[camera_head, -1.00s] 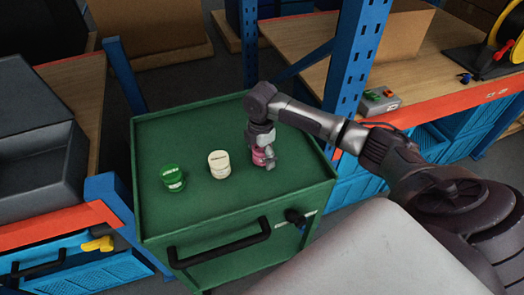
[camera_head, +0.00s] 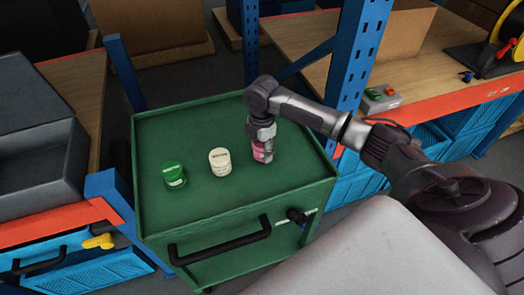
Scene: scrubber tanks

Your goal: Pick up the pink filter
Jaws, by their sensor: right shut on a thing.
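The pink filter (camera_head: 262,153) is a small round can near the right side of the green cart top, partly hidden by my right gripper. My right gripper (camera_head: 263,142) points down over it and is shut on it. I cannot tell whether the filter touches the cart top or hangs just above it. My left gripper is not in view.
A white filter (camera_head: 220,162) and a green filter (camera_head: 174,175) stand on the green cart (camera_head: 215,205), left of my right gripper. A blue rack post (camera_head: 355,60) rises behind the cart's right side. The cart's front area is clear.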

